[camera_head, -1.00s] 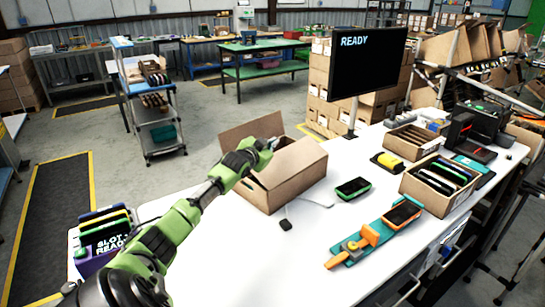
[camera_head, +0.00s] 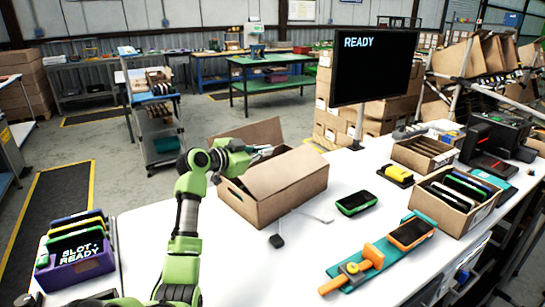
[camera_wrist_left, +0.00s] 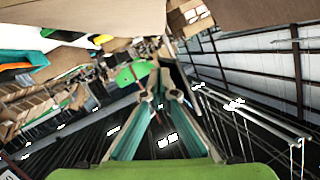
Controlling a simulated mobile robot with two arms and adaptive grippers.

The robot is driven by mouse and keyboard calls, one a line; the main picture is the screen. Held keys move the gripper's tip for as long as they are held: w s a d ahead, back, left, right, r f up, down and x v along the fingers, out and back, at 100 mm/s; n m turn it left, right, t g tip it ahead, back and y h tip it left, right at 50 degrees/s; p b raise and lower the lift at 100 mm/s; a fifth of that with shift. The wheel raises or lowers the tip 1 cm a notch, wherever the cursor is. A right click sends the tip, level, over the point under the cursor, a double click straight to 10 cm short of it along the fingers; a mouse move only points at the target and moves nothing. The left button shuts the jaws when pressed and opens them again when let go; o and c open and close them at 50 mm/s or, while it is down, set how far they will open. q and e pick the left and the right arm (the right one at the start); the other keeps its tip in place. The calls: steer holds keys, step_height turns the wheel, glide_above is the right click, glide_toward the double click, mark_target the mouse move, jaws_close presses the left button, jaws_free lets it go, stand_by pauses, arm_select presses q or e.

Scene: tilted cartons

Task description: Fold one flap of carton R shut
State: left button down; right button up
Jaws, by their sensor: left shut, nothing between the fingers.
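The brown carton (camera_head: 285,205) stands on the white table, in the middle of the head view. One flap (camera_head: 287,172) lies across the right part of its top, and a back flap (camera_head: 255,133) stands up and leans outward. My left gripper (camera_head: 264,152) is shut and empty, over the left part of the carton's top, close to both flaps. Whether it touches either cannot be told. The gripper's fingers (camera_wrist_left: 160,98) also show in the left wrist view, with brown board along the top edge. Part of the carton's opening is hidden by the gripper. My right gripper is out of view.
A green-edged device (camera_head: 359,203) lies right of the carton, with a teal fixture holding an orange-edged device (camera_head: 410,232) nearby. A monitor (camera_head: 375,68) stands behind. A purple bin (camera_head: 75,262) is at the front left.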

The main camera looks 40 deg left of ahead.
mark_target(271, 166)
arm_select(q)
steer(key=p+x, duration=0.1)
steer(key=x, duration=0.4)
steer(key=shift+r, duration=0.1)
steer(key=f, duration=0.1)
steer(key=a+f, duration=0.1)
steer(key=f, duration=0.1)
steer(key=shift+w+p, duration=0.2)
steer(key=shift+p, duration=0.15)
steer(key=shift+a+f, duration=0.25)
steer(key=shift+f, duration=0.3)
steer(key=f+n+b, duration=0.1)
steer(key=b, duration=0.1)
steer(key=a+f+n+b, duration=0.1)
steer(key=f+b, duration=0.1)
steer(key=shift+a+h, duration=0.15)
steer(key=shift+h, duration=0.25)
steer(key=shift+f+n+b, duration=0.35)
steer(key=shift+n+b, duration=0.15)
steer(key=shift+b, duration=0.1)
steer(key=shift+a+f+n, duration=0.15)
steer(key=shift+f+n, duration=0.05)
steer(key=shift+n, duration=0.1)
